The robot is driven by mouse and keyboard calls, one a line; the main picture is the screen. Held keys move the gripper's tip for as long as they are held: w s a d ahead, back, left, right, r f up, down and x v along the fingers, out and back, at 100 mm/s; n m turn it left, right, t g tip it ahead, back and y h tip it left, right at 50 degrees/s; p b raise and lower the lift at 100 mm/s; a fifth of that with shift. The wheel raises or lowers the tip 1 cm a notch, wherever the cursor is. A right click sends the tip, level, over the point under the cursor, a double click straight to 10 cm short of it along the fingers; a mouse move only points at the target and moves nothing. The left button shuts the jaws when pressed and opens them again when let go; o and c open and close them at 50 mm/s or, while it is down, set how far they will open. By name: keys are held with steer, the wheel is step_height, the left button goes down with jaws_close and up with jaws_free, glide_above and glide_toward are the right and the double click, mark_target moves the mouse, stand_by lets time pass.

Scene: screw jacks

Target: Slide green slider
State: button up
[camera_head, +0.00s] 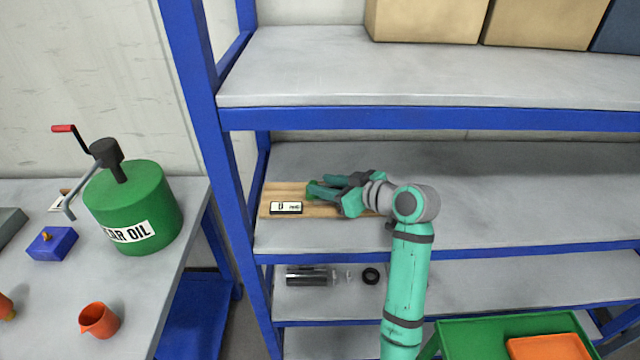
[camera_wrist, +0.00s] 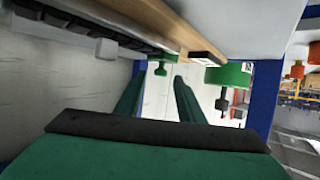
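The green slider (camera_head: 313,187) is at the wooden board (camera_head: 285,190) on the middle shelf, partly hidden by my fingers in the head view. In the wrist view, which is upside down, a small green part with a knob (camera_wrist: 160,60) shows by the board (camera_wrist: 165,25), and I take it to be the slider. My gripper (camera_head: 320,190) reaches in from the right at the slider. In the wrist view my two fingers (camera_wrist: 158,82) are apart, with the green part beyond and between their tips. Contact cannot be told.
A small display (camera_head: 286,208) sits at the board's front edge. The blue shelf post (camera_head: 195,95) stands to the left, and the upper shelf (camera_head: 400,90) is above my arm. The middle shelf is clear to the right. A green oil drum (camera_head: 135,205) stands on the left table.

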steer(key=shift+x, duration=0.95)
